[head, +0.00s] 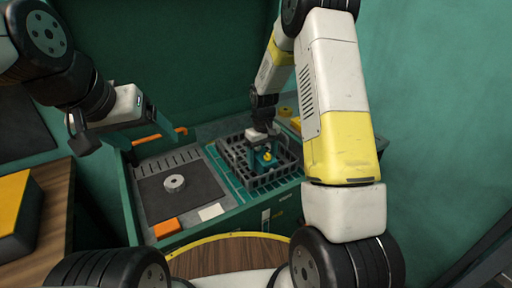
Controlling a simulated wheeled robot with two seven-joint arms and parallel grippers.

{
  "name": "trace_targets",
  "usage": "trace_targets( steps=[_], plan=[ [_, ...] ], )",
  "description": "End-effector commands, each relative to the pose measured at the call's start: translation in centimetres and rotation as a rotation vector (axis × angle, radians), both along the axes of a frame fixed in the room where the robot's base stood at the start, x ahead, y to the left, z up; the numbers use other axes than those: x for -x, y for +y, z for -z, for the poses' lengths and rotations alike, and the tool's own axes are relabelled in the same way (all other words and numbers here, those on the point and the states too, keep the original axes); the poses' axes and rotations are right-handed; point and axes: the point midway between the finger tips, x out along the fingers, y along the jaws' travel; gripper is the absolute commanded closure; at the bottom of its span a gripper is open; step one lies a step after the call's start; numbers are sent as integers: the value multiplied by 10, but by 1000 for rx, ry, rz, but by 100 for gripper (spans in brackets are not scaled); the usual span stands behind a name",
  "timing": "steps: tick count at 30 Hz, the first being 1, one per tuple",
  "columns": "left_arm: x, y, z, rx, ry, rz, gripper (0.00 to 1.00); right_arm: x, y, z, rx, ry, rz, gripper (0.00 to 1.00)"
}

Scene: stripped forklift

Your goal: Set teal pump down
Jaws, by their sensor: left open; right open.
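The teal pump (268,163) with a small yellow part sits inside the dark grey slatted crate (285,178) on the bench. My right gripper (264,147) reaches down from above, right at the pump. It is open, with its fingers close about the pump's upper part; whether they touch it I cannot tell. The pump's base is hidden by the crate's wall. My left gripper (82,134) is open and empty, up at the left, well away from the crate.
The teal bench (195,240) carries a dark mat with a grey ring (174,183) left of the crate. An orange block (167,228) and a white card (211,212) lie at the front. Yellow round parts (288,112) stand behind the crate. A wooden table (55,205) is at left.

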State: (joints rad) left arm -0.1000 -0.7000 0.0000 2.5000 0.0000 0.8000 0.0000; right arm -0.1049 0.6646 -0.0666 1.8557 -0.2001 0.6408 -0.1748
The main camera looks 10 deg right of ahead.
Motion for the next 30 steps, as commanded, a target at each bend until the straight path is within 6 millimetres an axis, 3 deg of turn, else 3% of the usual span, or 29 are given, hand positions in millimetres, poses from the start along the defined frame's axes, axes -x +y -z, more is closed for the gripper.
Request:
trace_targets(
  steps=[13,22,26,30],
  plan=[
    [0,0,0,0,0,0,20,-1,0,-87,-1,-5,0,24],
    [0,0,0,0,0,0,20,1,0,-121,-3,-8,3,24],
    [0,0,0,0,0,0,20,14,-2,-149,-21,-46,28,24],
    [0,0,0,0,0,0,20,47,-7,-197,-60,-123,80,24]
  ],
)
